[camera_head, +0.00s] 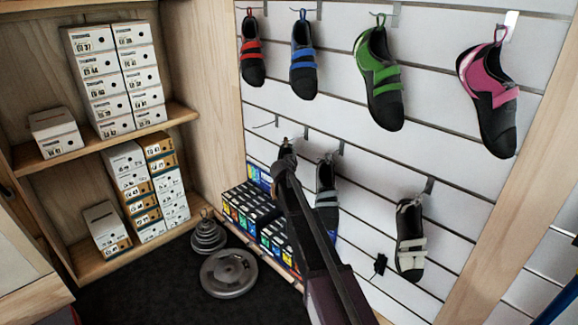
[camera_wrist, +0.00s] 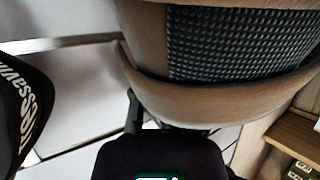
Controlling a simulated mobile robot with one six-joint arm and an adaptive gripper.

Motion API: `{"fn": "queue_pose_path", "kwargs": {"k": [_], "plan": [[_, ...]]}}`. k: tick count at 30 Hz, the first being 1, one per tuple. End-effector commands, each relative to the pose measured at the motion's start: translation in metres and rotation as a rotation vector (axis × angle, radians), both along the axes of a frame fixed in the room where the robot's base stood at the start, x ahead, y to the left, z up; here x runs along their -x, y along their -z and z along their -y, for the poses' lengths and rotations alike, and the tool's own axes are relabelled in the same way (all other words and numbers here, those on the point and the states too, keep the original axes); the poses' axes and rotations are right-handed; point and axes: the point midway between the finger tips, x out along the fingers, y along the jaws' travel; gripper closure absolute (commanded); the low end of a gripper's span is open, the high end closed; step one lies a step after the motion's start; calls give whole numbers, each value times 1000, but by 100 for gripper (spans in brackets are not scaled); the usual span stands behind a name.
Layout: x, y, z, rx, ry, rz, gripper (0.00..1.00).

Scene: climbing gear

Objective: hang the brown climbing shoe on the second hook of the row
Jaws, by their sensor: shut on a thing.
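The brown climbing shoe (camera_wrist: 225,95) fills the upper middle of the wrist view, with a brown rim and a black textured panel. In the head view only a small dark and brown part (camera_head: 286,143) shows above my gripper (camera_head: 287,160). My gripper is shut on it, though the contact is mostly hidden. The lower row's second hook (camera_head: 307,132) shows just right of the shoe's top. A metal bar (camera_wrist: 60,44), likely a hook, reaches the shoe's left side in the wrist view. I cannot tell whether the shoe's loop is around the hook.
The first lower hook (camera_head: 265,124) is empty. A grey-strapped shoe (camera_head: 326,180) hangs close to the right, and a white-strapped shoe (camera_head: 410,240) farther right. Red, blue, green and pink shoes hang above. Coloured boxes (camera_head: 250,208) stand below; weight plates (camera_head: 229,273) lie on the floor.

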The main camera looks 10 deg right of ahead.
Motion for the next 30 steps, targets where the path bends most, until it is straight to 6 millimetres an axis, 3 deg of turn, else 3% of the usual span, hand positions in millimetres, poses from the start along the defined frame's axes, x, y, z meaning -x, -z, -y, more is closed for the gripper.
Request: {"fn": "queue_pose_path", "kwargs": {"k": [30], "plan": [[-21, 12, 29, 0, 0, 0, 100]]}}
